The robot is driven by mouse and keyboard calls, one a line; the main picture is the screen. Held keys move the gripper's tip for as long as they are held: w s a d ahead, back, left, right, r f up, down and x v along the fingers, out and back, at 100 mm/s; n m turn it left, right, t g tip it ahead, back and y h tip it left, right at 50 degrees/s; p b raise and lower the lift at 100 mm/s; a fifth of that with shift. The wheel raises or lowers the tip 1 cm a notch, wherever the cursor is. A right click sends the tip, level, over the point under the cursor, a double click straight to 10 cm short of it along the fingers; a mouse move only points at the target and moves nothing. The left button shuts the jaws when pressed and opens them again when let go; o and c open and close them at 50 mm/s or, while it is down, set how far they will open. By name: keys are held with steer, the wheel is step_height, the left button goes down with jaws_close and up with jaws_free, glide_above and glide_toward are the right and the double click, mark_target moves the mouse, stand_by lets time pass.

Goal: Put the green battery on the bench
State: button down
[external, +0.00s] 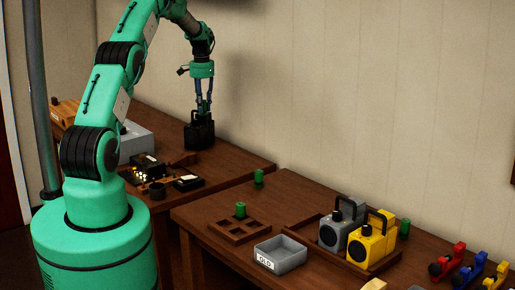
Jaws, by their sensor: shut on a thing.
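Three green cylinders that look like batteries show. One (240,210) stands upright in a wooden compartment tray (226,239). One (258,177) stands near the back left corner of the front wooden table (205,210). One (404,228) is partly hidden behind the yellow radio (368,244). My gripper (203,114) is over the back left wooden table (235,160), pointing down. It is shut on the top of a black box (199,135), apart from the green cylinders. I cannot tell whether the box touches the table.
A grey radio (333,231) stands beside the yellow one in a wooden tray. A grey bin labelled OLD (280,256) looks empty. Red, blue and yellow items (447,261) lie at the right. Dark trays with small parts (153,165) are on the back left table.

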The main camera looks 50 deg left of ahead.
steer(key=s+a+p, duration=0.1)
steer(key=s+a, duration=0.4)
steer(key=a, duration=0.3)
steer(key=s+a+f, duration=0.1)
steer(key=s+a, duration=0.4)
steer(key=a, duration=0.3)
steer(key=s+a+p, duration=0.1)
steer(key=s+a, duration=0.4)
steer(key=a, duration=0.4)
steer(key=shift+n, duration=0.3)
steer(key=shift+w+d+f, duration=0.15)
steer(key=shift+f, duration=1.1)
steer(key=shift+w+d+f, duration=0.1)
steer(key=shift+f, duration=1.15)
steer(key=shift+f, duration=3.15)
steer(key=shift+f, duration=1.85)
steer(key=shift+f+b, duration=0.15)
steer(key=shift+b, duration=0.15)
